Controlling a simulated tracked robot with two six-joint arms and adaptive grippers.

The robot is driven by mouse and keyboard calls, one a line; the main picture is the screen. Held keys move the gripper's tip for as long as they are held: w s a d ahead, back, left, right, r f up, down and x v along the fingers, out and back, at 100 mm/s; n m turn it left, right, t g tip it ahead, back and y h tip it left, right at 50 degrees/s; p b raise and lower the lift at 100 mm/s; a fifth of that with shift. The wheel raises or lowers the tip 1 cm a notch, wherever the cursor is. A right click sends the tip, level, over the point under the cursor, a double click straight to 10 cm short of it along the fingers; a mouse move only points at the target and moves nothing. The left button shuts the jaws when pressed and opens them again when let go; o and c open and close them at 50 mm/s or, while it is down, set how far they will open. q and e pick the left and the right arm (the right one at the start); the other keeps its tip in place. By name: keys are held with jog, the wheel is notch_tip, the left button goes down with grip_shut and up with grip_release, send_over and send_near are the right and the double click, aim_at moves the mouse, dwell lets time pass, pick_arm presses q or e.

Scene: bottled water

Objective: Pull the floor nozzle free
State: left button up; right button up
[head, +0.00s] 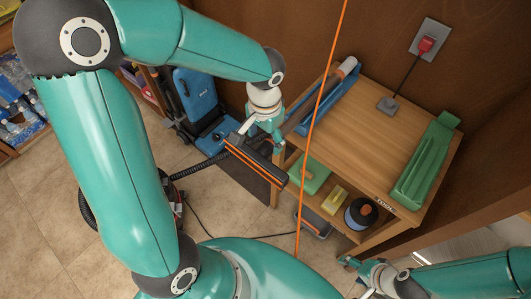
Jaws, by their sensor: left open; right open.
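The floor nozzle (256,163) is a long dark bar with an orange stripe, tilted down to the right past the left edge of the wooden table (375,125). My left gripper (275,136) is open, pointing down just above the nozzle near the tube's lower end. Its fingers partly hide the joint, and I cannot tell whether they touch it. My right gripper (362,274) is open and empty at the bottom, away from the nozzle.
A green tray (425,160) and a grey block (388,104) with a cable are on the table. The shelf below holds a yellow block (338,202) and a dark round spool (361,213). A blue upright machine (198,100) stands behind. An orange cord (313,125) crosses the view.

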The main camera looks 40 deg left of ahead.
aim_at(252, 159)
pick_arm(q)
jog(key=shift+f+b, duration=1.7)
jog(key=shift+f, duration=0.65)
jog(key=shift+c, duration=0.3)
jog(key=c, duration=1.3)
jog(key=shift+o, duration=0.2)
jog(key=shift+s, duration=0.2)
jog(key=shift+s+a+b, duration=0.15)
jog(key=shift+s+b, duration=0.4)
jog(key=shift+s, duration=1.75)
